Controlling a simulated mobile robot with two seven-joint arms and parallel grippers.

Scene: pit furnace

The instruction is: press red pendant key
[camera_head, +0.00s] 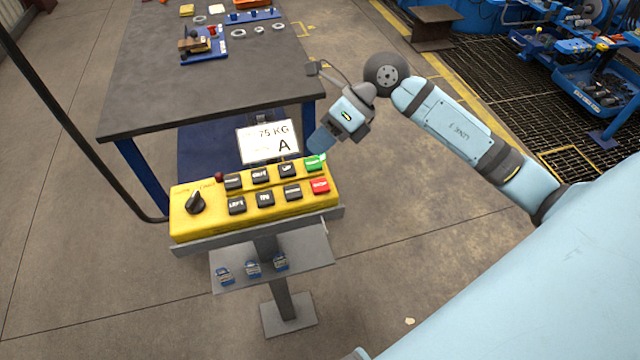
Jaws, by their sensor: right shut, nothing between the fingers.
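The yellow pendant box (205,226) stands on a grey pedestal, left of centre. Its red key (320,186) is at the right end of the front row, below the green key (315,163). The other keys are black, with a black rotary knob (195,203) at the left. My right gripper (318,146) is shut and empty. It points down and left, close to the green key and behind the red key in the picture. I cannot tell whether its tip touches the green key. The red key is uncovered. My left gripper is not in view.
A white sign (268,143) reading "75 KG A" stands behind the box. A dark-topped table (190,95) with parts on it is behind. A lower shelf (316,250) holds several small blue items. Open floor (440,260) lies to the right.

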